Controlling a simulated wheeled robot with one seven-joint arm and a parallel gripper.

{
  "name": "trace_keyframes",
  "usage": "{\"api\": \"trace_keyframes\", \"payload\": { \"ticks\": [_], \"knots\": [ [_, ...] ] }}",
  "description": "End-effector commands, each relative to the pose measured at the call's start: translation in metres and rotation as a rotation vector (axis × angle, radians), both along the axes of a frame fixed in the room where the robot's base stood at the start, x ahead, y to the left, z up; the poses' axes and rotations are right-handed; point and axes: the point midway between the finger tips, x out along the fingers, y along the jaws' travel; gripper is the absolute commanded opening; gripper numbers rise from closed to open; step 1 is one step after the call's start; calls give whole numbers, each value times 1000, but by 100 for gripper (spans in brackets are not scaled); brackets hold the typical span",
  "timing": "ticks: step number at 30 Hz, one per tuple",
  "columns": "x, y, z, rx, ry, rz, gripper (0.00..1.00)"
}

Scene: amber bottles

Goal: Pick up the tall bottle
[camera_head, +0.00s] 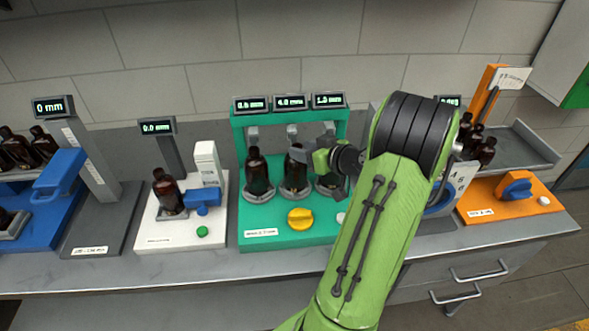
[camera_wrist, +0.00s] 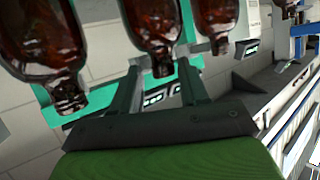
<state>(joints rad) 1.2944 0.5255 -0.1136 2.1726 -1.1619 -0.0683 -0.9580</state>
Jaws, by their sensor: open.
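Three amber bottles stand on grey pads on a green station (camera_head: 262,226): a left one (camera_head: 257,178), a middle one (camera_head: 294,177) and a right one mostly hidden behind my gripper. I cannot tell surely which is the tall bottle. My gripper (camera_head: 299,155) is open at the upper part of the middle bottle. In the wrist view, where bottles appear upside down, the middle bottle (camera_wrist: 152,22) has its neck between my open fingers (camera_wrist: 160,82); contact cannot be told. Bottles also show on its left (camera_wrist: 38,40) and right (camera_wrist: 214,16).
The green station has displays (camera_head: 289,101) above and a yellow knob (camera_head: 300,219) in front. A white station (camera_head: 160,226) with another amber bottle (camera_head: 167,188) stands left. A blue station (camera_head: 62,178) is far left, and an orange one (camera_head: 485,202) with several bottles behind it right.

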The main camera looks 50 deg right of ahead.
Motion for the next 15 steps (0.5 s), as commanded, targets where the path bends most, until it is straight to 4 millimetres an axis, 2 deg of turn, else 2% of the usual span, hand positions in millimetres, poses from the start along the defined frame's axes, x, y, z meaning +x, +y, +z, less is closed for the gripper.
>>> {"api": "trace_keyframes", "payload": {
  "ticks": [9, 15],
  "knots": [
    [46, -1, -22, 2, 2, 2, 44],
    [49, -1, -24, 2, 2, 1, 44]
  ]
}}
